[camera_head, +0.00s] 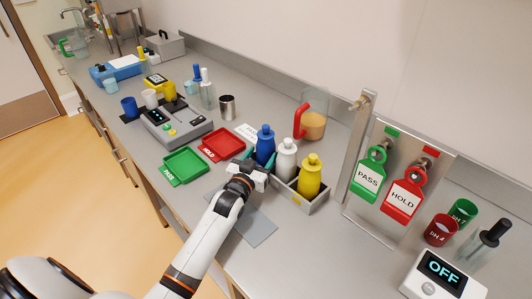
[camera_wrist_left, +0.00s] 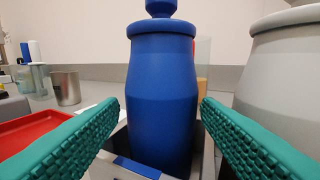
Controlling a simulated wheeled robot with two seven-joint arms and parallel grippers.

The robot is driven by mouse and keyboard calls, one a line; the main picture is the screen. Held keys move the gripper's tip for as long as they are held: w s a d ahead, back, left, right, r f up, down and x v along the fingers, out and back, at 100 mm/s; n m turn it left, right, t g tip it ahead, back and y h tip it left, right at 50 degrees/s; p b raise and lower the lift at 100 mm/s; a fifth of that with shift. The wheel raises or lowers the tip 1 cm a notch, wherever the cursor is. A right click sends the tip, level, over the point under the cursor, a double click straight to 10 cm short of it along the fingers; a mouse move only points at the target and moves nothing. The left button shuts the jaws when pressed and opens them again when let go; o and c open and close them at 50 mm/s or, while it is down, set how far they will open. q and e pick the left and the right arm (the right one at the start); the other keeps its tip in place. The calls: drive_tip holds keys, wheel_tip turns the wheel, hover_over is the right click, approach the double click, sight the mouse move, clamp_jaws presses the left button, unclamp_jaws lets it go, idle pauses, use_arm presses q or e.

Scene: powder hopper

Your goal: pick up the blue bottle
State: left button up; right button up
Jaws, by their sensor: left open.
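The blue bottle (camera_head: 265,146) stands upright in the left end of a grey rack (camera_head: 317,207), beside a white bottle (camera_head: 286,157) and a yellow bottle (camera_head: 310,176). My left gripper (camera_head: 256,170) is at the rack's near side, in front of the blue bottle. In the left wrist view the blue bottle (camera_wrist_left: 161,90) fills the middle, between the two green textured fingers of the open left gripper (camera_wrist_left: 160,125). The bottle's lower end is hidden in the rack. My right gripper is in neither view.
A red HOLD tray (camera_head: 222,144) and a green PASS tray (camera_head: 185,166) lie left of the rack. A jug with a red handle (camera_head: 313,125) stands behind it. A tag stand (camera_head: 385,210) is to the right. A flat grey mat (camera_head: 255,228) lies in front.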

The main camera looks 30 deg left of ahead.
sight(263, 154)
use_arm(q)
drive_tip(key=w, duration=0.4)
drive_tip(key=shift+f+p, duration=0.1)
drive_tip(key=shift+p, duration=0.2)
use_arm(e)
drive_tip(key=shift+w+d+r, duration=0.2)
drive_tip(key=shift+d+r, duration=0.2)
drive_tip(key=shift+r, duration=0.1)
use_arm(q)
drive_tip(key=shift+c, duration=0.4)
drive_tip(key=c, duration=0.7)
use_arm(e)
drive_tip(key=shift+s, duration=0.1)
